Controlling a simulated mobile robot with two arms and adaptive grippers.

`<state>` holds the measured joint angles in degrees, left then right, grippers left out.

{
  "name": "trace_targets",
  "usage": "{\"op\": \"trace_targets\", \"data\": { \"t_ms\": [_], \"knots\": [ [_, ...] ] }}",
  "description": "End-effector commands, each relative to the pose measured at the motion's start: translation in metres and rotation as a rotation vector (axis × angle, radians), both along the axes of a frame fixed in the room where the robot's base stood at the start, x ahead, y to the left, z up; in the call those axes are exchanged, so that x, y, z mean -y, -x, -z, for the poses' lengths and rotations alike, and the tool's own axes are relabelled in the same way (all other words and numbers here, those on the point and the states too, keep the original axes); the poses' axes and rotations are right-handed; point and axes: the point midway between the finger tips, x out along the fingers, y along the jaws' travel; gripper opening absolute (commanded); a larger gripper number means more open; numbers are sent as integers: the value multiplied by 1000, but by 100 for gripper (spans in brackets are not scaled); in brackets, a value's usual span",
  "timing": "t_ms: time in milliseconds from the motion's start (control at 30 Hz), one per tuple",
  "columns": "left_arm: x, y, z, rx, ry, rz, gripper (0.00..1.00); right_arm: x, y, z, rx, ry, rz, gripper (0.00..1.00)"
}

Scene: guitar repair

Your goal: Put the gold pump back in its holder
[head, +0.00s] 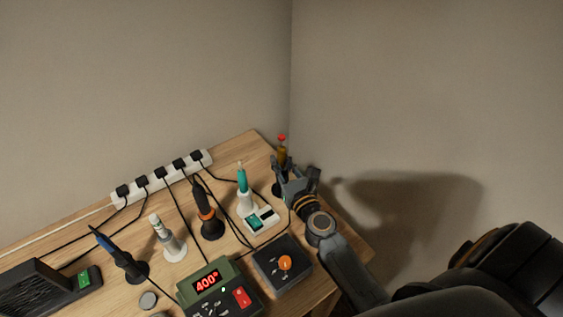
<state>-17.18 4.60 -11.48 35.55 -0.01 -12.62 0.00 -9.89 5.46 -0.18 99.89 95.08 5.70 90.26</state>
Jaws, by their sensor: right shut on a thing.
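The gold pump (282,156) stands upright near the table's back right corner, with a red tip at its top. My right gripper (284,169) is shut on its lower part and hides that part. A dark holder (276,190) shows just left of and below the gripper, partly covered by it. The pump is over or in this holder; I cannot tell whether it is seated. My left gripper is not in view.
Left of the gripper stand a teal tool (242,178) in a white stand, an orange-black iron (205,212), a white tool (158,228) and a blue tool (112,250). A power strip (163,176) with cords lies behind. A soldering station (212,287) and a black control box (282,263) are in front.

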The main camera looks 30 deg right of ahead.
Motion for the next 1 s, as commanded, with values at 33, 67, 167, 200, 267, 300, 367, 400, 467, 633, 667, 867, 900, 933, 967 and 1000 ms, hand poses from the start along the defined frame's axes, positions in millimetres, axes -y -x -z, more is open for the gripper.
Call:
{"op": "trace_targets", "data": {
  "t_ms": [33, 67, 167, 200, 267, 300, 367, 400, 467, 633, 667, 867, 900, 933, 967, 1000],
  "knots": [
    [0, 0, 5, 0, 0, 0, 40, 0, 0, 4, 0, 0, 0, 0],
    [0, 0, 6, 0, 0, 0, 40, 0, 0, 6, 0, 0, 0, 0],
    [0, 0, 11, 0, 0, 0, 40, 0, 0, 11, 0, 0, 0, 0],
    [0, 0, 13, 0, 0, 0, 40, 0, 0, 13, 0, 0, 0, 0],
    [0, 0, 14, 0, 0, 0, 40, 0, 0, 14, 1, 0, 0, 0],
    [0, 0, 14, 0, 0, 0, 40, 0, 0, 14, 1, 0, 0, 0],
    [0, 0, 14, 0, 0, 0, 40, 0, 0, 14, 1, 0, 0, 0],
    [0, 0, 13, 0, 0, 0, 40, 0, 0, 13, 1, 0, 0, 0],
    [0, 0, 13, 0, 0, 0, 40, 0, 0, 13, 1, 0, 0, 0],
    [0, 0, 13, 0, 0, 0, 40, 0, 0, 13, 1, 0, 0, 41],
    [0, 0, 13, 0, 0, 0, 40, 0, 0, 13, 1, 0, 0, 45],
    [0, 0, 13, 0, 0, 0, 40, 0, 0, 13, 0, 0, 0, 45],
    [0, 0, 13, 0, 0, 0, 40, 0, 0, 13, 0, 0, 0, 49],
    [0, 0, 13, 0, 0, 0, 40, 0, 0, 14, 0, 0, 0, 55],
    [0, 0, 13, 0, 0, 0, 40, 0, 0, 14, 0, 0, 0, 61],
    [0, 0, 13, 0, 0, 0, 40, 0, 0, 14, 0, 0, 0, 70]
  ]
}}
